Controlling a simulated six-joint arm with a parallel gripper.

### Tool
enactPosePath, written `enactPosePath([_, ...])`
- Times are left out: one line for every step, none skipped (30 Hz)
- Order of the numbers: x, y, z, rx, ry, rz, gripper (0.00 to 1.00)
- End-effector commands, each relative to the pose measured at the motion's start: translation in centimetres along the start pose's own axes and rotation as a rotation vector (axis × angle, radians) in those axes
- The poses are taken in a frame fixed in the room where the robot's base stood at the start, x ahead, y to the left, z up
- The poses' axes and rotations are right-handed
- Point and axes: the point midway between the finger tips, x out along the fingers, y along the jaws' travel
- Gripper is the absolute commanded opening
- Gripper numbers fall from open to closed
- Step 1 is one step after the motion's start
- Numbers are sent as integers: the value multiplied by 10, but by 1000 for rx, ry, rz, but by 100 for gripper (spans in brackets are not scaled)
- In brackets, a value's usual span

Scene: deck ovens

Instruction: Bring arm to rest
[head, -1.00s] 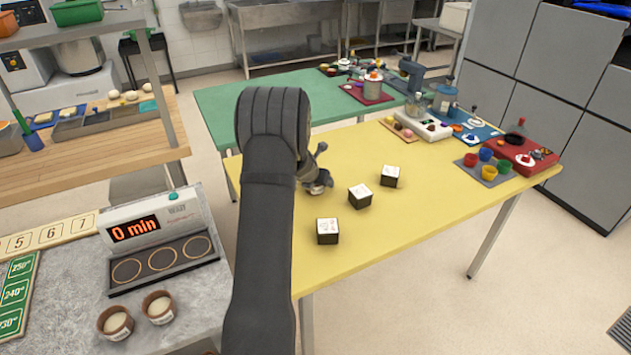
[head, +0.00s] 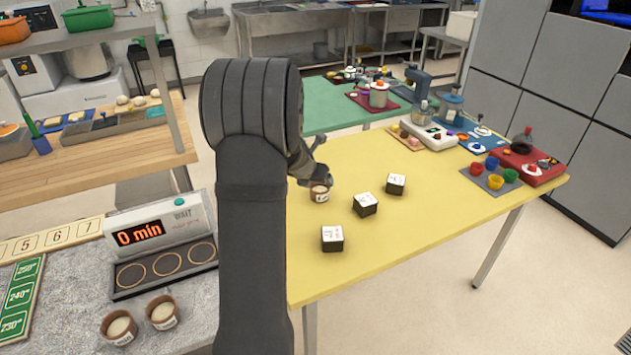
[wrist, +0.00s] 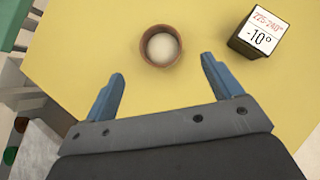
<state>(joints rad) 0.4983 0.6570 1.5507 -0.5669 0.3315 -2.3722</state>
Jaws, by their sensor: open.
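My gripper (wrist: 162,88) is open and empty in the wrist view, its two blue fingers spread wide over the yellow table. A small brown cup with pale contents (wrist: 161,46) stands on the table just beyond the fingertips, apart from them. In the head view my arm reaches up the middle, and my gripper (head: 318,178) hangs over the table's left part. The same cup (head: 320,194) shows just below it. The fingers are hard to make out there.
Three dark cubes with white printed tops (head: 332,239) stand on the yellow table (head: 420,230), right of the cup. A grey counter at left holds a timer panel reading 0 min (head: 160,240) and two more cups (head: 118,327). Coloured trays (head: 490,178) fill the table's far right.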

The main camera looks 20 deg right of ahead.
Motion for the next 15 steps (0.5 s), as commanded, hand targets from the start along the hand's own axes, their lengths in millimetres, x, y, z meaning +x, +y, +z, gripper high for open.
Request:
enactPosePath([-2, 0, 0, 0, 0, 0, 84])
enactPosePath([-3, 0, 0, 0, 0, 0, 84])
enactPosePath([-3, 0, 0, 0, 0, 0, 84])
enactPosePath([-4, 0, 0, 0, 0, 0, 84])
enactPosePath([-4, 0, 0, 0, 0, 0, 84])
enactPosePath([-4, 0, 0, 0, 0, 0, 84])
enactPosePath([-4, 0, 0, 0, 0, 0, 84])
enactPosePath([-3, 0, 0, 0, 0, 0, 84])
enactPosePath([-3, 0, 0, 0, 0, 0, 84])
enactPosePath([-3, 0, 0, 0, 0, 0, 84])
enactPosePath([-3, 0, 0, 0, 0, 0, 84])
enactPosePath([-3, 0, 0, 0, 0, 0, 84])
enactPosePath([-2, 0, 0, 0, 0, 0, 84])
enactPosePath([-2, 0, 0, 0, 1, 0, 84])
enactPosePath([0, 0, 0, 0, 1, 0, 84])
